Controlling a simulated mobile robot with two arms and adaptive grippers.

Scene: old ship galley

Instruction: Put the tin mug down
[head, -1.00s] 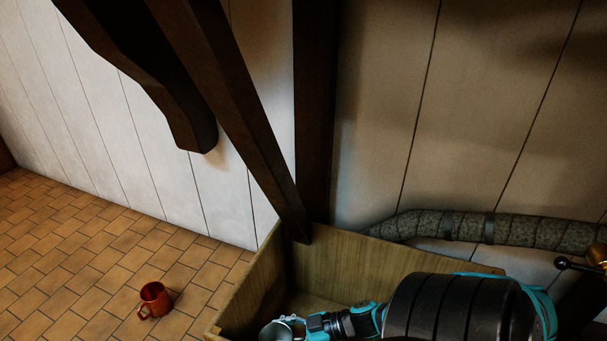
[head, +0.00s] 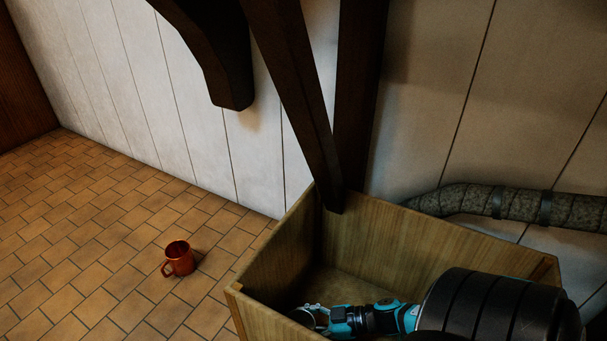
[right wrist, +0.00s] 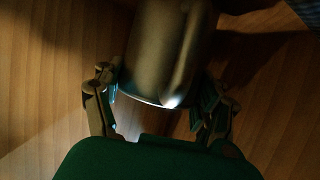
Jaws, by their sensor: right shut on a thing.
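The tin mug (right wrist: 165,55) is a dull grey metal cylinder with what looks like a handle along its right side in the right wrist view. My right gripper (right wrist: 160,95) is shut on it, one finger on each side. In the head view my right gripper (head: 318,318) is low inside a wooden box, and a bit of the mug's pale metal rim (head: 303,316) shows at its tip. Whether the mug touches the box floor I cannot tell. My left gripper is not in view.
The open wooden box (head: 262,262) has raised walls; its left part inside is bare. A red mug (head: 179,259) stands on the tiled floor (head: 90,240) left of it. Dark wooden beams (head: 300,90) come down at the box's back corner. A wrapped pipe (head: 520,205) runs along the wall.

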